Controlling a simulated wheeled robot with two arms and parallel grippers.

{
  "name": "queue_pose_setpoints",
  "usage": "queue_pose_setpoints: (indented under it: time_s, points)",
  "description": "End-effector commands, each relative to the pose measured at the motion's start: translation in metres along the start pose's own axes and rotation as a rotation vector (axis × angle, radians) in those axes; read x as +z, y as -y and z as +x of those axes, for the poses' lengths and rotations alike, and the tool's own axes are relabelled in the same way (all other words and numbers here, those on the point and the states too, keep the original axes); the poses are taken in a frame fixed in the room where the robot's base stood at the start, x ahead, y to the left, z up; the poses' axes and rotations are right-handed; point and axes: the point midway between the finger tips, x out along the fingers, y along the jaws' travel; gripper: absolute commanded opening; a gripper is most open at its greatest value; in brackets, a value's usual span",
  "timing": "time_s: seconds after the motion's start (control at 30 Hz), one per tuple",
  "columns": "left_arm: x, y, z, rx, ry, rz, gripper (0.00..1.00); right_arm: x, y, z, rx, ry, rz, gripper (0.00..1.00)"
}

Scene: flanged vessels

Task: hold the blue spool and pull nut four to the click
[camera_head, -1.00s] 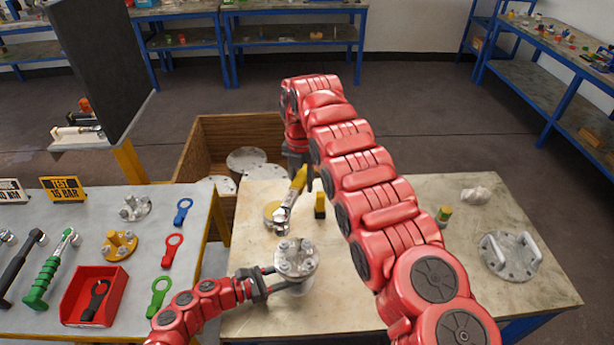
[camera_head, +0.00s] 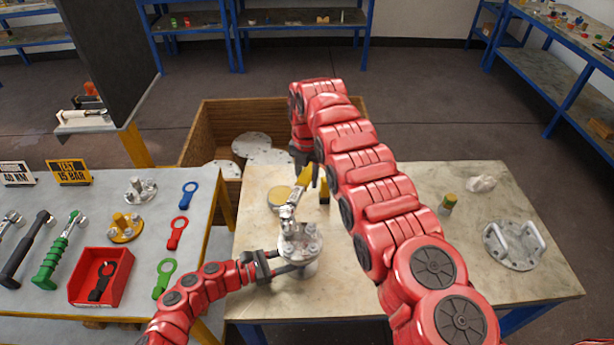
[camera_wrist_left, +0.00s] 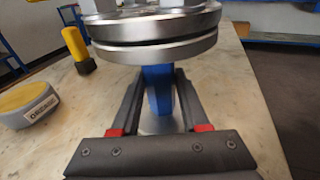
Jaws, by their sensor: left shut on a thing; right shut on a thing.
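The spool's grey bolted flange (camera_head: 301,247) stands upright on the bench. In the left wrist view its two stacked discs (camera_wrist_left: 155,35) sit above a blue neck (camera_wrist_left: 158,88). My left gripper (camera_head: 285,270) is shut on that neck, one finger on each side. My right gripper (camera_head: 311,172) is shut on a yellow-handled wrench (camera_head: 304,177), partly hidden by my right arm. The wrench's silver head (camera_head: 288,215) reaches the far left edge of the flange top. Whether it sits on a nut, and any nut number, I cannot tell.
A yellow-topped tin (camera_head: 277,198) and a small yellow-and-black object (camera_head: 324,192) stand behind the spool. A handled flange plate (camera_head: 513,246) lies at the right of the bench. The left table holds wrenches, colored tags and a red bin (camera_head: 99,278).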

Motion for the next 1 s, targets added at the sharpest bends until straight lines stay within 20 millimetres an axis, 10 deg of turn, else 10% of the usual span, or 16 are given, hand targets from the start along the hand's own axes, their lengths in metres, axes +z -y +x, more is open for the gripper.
queue_pose_setpoints:
  time_s: [1.0]
  points:
    - [0.0,-0.001,0.0,0.002,0.0,-0.001,0.0,0.002,0.003,0.021,0.001,0.003,0.014,0.0]
